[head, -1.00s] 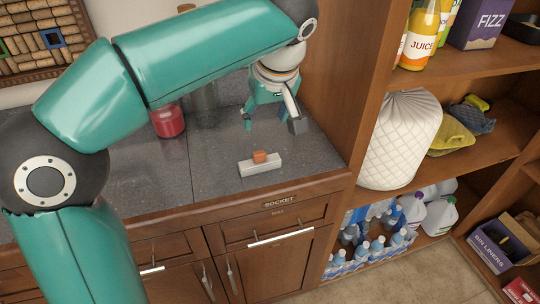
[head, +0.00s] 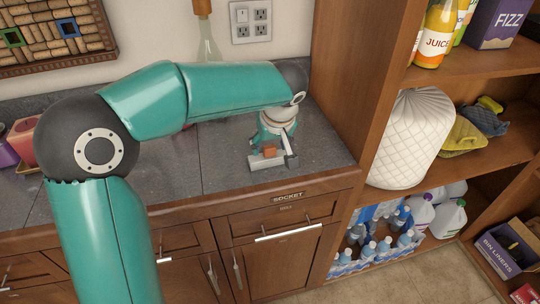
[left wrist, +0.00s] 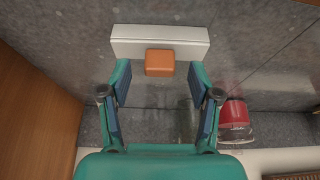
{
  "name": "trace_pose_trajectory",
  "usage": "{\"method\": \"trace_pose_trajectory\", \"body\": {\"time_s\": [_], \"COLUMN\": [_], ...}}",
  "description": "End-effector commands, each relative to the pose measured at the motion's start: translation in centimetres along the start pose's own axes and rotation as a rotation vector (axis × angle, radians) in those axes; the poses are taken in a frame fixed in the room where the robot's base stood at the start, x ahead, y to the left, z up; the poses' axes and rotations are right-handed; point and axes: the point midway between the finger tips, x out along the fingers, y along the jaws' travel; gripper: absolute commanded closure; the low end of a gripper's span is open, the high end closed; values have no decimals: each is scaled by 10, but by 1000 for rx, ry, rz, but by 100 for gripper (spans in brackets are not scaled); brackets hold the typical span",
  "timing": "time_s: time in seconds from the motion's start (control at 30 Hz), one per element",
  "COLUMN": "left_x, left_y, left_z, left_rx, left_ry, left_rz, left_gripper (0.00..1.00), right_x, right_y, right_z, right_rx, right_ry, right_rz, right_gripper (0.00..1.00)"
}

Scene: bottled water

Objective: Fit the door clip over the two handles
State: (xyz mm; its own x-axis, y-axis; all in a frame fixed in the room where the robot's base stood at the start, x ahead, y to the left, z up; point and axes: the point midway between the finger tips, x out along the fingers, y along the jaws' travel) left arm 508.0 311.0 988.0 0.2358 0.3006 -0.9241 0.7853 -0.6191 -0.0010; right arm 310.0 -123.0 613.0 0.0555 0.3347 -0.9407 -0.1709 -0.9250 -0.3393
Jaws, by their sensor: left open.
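The door clip lies on the grey counter near its front edge. It has a white bar (head: 268,163) and an orange block (head: 269,148). In the left wrist view the white bar (left wrist: 160,40) is just beyond my fingertips and the orange block (left wrist: 160,62) sits between them. My left gripper (head: 271,154) is open over the clip, a finger on each side of the block, with gaps showing in the wrist view (left wrist: 160,72). The two upright door handles, left (head: 212,272) and right (head: 237,268), are on the cabinet doors below the counter. My right gripper is not in view.
A drawer with a horizontal handle (head: 285,234) is under the counter edge. A tall wooden shelf side (head: 345,90) stands right of the gripper. A red jar (left wrist: 235,120) stands on the counter in the wrist view.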

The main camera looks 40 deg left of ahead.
Motion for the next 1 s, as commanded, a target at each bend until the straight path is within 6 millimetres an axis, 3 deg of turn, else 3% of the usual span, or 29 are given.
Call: {"method": "trace_pose_trajectory", "body": {"time_s": [0.13, 0.37, 0.73, 1.0], "left_x": [15, 17, 17, 18], "left_y": [0, 1, 0, 0], "left_z": [0, 0, 1, 2], "left_rx": [1, 1, 1, 2], "left_ry": [-1, 0, -2, -4], "left_rz": [0, 2, 0, -2], "left_gripper": [38, 38, 94, 94], "right_x": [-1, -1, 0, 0], "right_y": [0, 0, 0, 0], "right_z": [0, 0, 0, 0], "right_rx": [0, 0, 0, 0], "right_ry": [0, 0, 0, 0], "right_rz": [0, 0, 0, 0], "right_gripper": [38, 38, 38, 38]}}
